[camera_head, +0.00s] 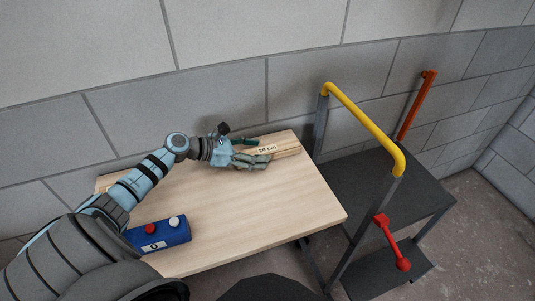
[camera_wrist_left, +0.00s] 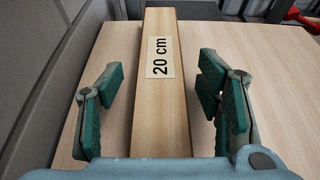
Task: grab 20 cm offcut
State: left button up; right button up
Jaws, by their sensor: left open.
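The 20 cm offcut (camera_head: 285,149) is a pale wooden batten with a "20 cm" label. It lies on the wooden table (camera_head: 230,213) near the back right corner. My left gripper (camera_head: 258,150) is at its left end, with fingers spread. In the left wrist view the offcut (camera_wrist_left: 160,100) runs lengthwise between the two green-padded fingers of my left gripper (camera_wrist_left: 166,90). There is a gap on each side, and neither finger touches it. The near end of the offcut is hidden by the gripper body. My right gripper is not in view.
A blue box (camera_head: 160,237) with a red and a white knob and a "0" label sits at the table's front left. A dark trolley (camera_head: 380,205) with a yellow rail (camera_head: 362,125) stands right of the table. A block wall is behind. The table's middle is clear.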

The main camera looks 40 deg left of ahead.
pick_arm(q)
jog(key=c, duration=1.3)
jog(key=shift+r, duration=0.1)
